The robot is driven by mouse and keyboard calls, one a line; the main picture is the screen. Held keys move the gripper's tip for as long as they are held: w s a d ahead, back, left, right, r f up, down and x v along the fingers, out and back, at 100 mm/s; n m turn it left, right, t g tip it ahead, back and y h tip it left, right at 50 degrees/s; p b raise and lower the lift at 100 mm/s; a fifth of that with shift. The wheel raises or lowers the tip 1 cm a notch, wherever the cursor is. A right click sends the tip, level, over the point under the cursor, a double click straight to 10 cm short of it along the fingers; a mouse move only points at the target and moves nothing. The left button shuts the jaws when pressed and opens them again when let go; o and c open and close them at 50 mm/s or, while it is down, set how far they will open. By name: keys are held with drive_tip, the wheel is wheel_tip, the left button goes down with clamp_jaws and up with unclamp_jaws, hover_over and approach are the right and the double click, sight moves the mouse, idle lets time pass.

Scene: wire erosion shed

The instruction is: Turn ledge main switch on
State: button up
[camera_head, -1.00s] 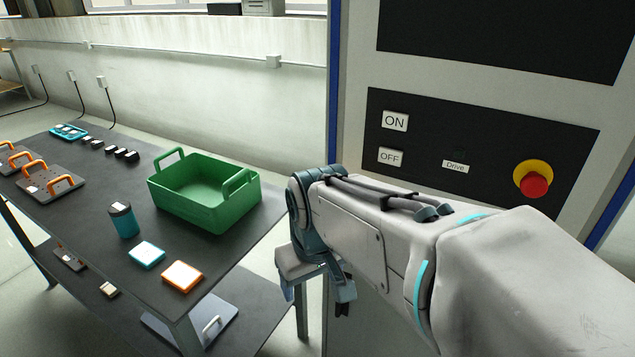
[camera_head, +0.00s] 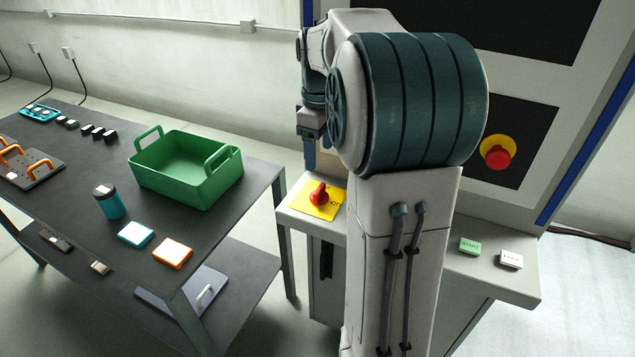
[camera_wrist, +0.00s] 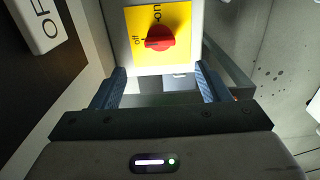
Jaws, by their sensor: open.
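The main switch is a red rotary knob (camera_head: 319,194) on a yellow plate (camera_head: 325,209), set on the left end of the machine's grey ledge (camera_head: 435,245). In the wrist view the red knob (camera_wrist: 161,39) shows beyond the fingertips, its pale pointer bar turned toward the "off" label on the yellow plate (camera_wrist: 180,18); a second label stands at the plate's edge. My gripper (camera_head: 310,150) hangs above the knob in the head view, apart from it. Its two fingers (camera_wrist: 160,88) are spread open with nothing between them.
A green START button (camera_head: 470,246) and a white button (camera_head: 511,260) sit on the ledge's right. A red emergency stop (camera_head: 496,154) is on the panel. A table with a green crate (camera_head: 188,180) stands left.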

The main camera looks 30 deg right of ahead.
sight(319, 189)
wheel_tip(319, 189, down, 10)
drive_tip(key=shift+f, duration=0.2)
